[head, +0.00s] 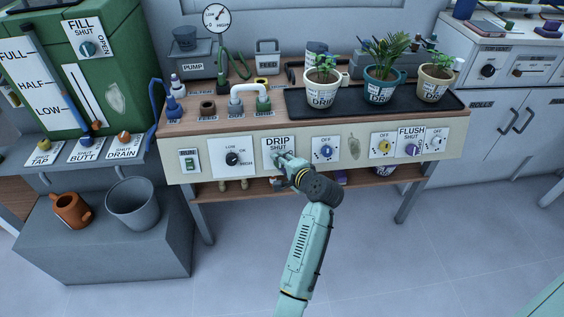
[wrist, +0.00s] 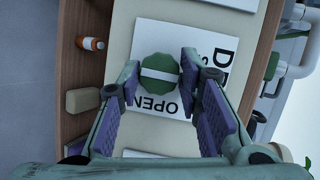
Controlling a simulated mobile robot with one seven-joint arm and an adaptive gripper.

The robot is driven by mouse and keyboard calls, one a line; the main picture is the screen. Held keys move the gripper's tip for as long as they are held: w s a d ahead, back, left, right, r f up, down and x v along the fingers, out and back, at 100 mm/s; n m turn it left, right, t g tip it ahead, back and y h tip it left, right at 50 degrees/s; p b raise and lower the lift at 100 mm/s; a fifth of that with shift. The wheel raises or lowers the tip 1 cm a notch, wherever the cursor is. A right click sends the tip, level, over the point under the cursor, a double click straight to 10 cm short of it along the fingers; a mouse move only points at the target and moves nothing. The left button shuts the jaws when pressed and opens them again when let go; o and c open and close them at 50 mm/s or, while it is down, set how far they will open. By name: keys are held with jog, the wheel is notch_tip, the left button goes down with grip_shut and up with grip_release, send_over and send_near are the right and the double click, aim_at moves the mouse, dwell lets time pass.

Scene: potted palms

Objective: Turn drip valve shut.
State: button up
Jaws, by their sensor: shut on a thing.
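The drip valve is a round green knob (wrist: 160,72) with a white bar across it, on a white plate (wrist: 140,38) lettered DRIP, SHUT and OPEN. In the wrist view the bar runs left to right, in line with the side bearing DRIP and SHUT; OPEN is below it. My gripper (wrist: 160,78) has one finger on each side of the knob and is shut on it. In the head view my gripper (head: 284,162) reaches the front panel below the DRIP SHUT lettering (head: 277,144) and hides most of the knob.
Other dials sit along the same panel: the LOW-HIGH dial (head: 232,158) to the left, a blue dial (head: 326,152) to the right, then a yellow dial (head: 384,146) and the FLUSH valve (head: 412,149). Potted plants (head: 381,92) stand on a black tray (head: 300,101) above.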

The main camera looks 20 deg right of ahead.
dwell(0.3)
jog(key=o, duration=1.1)
jog(key=shift+o, duration=0.2)
jog(key=v, duration=1.2)
jog(key=shift+r, duration=0.1)
